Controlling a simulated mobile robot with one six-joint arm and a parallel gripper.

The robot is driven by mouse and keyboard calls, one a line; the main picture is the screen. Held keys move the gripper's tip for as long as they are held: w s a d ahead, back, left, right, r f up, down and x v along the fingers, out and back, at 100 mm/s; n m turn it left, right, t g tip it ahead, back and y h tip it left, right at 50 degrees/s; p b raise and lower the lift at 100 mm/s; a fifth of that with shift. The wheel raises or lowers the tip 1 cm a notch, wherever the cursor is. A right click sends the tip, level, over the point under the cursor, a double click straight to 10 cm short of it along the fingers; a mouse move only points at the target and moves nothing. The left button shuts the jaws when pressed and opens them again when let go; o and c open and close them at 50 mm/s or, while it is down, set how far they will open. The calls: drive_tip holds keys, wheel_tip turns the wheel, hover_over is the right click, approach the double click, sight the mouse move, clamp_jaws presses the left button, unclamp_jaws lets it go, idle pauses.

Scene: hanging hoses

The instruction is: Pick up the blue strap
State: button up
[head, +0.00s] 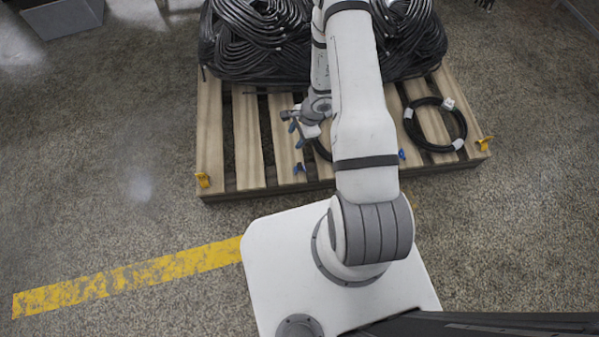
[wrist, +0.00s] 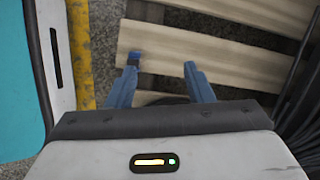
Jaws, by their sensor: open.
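A small blue strap piece (head: 299,168) lies at the near edge of the pallet, left of my arm in the head view. A second small blue piece (head: 401,154) shows just right of my arm; I cannot tell whether the two belong together. My gripper (head: 295,135) is over the pallet, a little behind the left blue piece in the picture. In the wrist view my gripper (wrist: 160,68) has its blue fingers apart with nothing between them. A blue piece (wrist: 134,58) lies on a slat just beyond the left fingertip, apart from it.
The wooden pallet (head: 209,130) bears large black hose bundles (head: 258,40) at the back. A black hose coil with white bands (head: 435,124) lies at its right. Yellow clips (head: 203,180) sit at its near corners. My arm hides the pallet's middle.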

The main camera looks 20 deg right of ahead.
drive_tip(key=m+b, duration=0.2)
approach(300, 165)
drive_tip(key=shift+g+h, duration=0.3)
drive_tip(key=shift+g, duration=0.1)
drive_tip(key=f, duration=0.1)
drive_tip(key=a+f, duration=0.1)
drive_tip(key=f, duration=0.1)
drive_tip(key=w+a+f, duration=0.1)
drive_tip(key=shift+w+a+f, duration=0.1)
drive_tip(key=shift+a+f, duration=0.05)
drive_tip(key=shift+f, duration=0.15)
drive_tip(key=b+x, duration=0.2)
drive_tip(key=x, duration=0.5)
drive_tip(key=shift+b, duration=0.3)
clamp_jaws()
